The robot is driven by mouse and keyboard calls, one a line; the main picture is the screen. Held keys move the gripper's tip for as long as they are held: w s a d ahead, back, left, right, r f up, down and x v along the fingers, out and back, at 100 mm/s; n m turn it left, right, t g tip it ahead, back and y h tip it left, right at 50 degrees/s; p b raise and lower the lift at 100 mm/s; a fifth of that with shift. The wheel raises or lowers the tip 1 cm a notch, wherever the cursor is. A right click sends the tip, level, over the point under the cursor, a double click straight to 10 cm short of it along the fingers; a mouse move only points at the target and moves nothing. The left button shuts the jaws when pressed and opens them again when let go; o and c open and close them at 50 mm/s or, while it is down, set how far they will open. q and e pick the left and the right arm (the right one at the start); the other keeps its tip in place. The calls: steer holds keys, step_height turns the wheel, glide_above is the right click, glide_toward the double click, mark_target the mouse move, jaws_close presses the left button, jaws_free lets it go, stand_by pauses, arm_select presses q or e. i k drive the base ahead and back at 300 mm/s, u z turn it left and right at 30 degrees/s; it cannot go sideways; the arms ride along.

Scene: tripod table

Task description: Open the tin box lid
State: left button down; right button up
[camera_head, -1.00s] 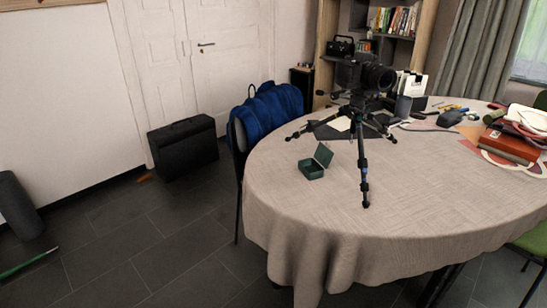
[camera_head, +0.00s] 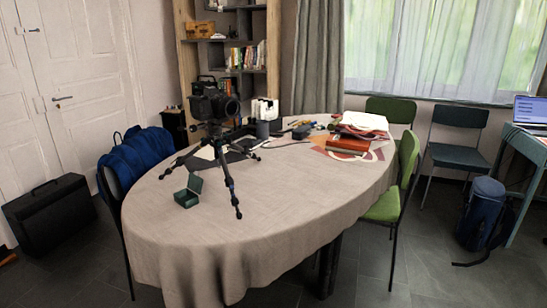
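A small dark green tin box (camera_head: 186,199) stands on the near left part of the oval table, close to a tripod leg. Its lid (camera_head: 195,184) is raised and stands tilted up at the box's back right side. The inside of the box is too small to make out. Neither of my grippers shows in the head view.
A black camera on a tripod (camera_head: 214,105) stands on the cloth-covered table (camera_head: 270,200) just behind the box. A red book (camera_head: 348,145) and bags lie at the table's far right. Green chairs (camera_head: 404,170) stand on the right, a chair with a blue jacket (camera_head: 140,160) on the left. The table's front is clear.

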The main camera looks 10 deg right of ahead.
mark_target(195, 183)
steer(key=z, duration=0.6)
steer(key=i, duration=0.8)
steer(key=z, duration=0.2)
